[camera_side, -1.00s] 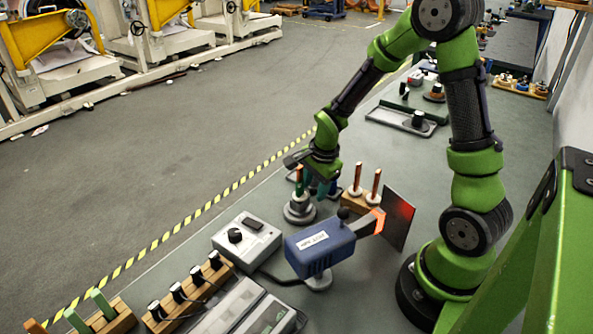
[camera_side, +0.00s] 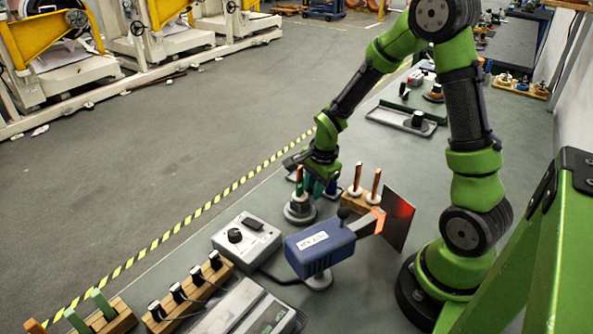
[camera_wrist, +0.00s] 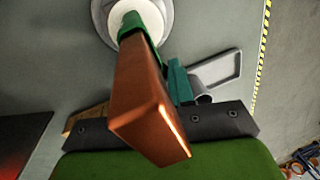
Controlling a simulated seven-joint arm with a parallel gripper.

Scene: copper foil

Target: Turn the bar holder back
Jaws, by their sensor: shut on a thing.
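The bar holder (camera_side: 299,214) is a round grey base with a pale top, standing on the bench left of centre in the side view. In the wrist view its round pale top (camera_wrist: 120,12) shows at the upper edge. An upright copper bar (camera_side: 300,171) with a green sleeve (camera_side: 300,187) stands in it. In the wrist view the copper bar (camera_wrist: 143,100) fills the middle and hides much of the jaws. My gripper (camera_side: 310,187) is low at the holder, its teal fingers beside the bar and shut on it. One teal finger shows right of the bar; the exact contact is hidden.
A blue heater (camera_side: 318,250) with a glowing orange nozzle (camera_side: 378,222) stands close in front, before a dark plate (camera_side: 398,218). A wooden block (camera_side: 358,202) with two copper bars is to the right. A control box (camera_side: 246,238) sits at front left.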

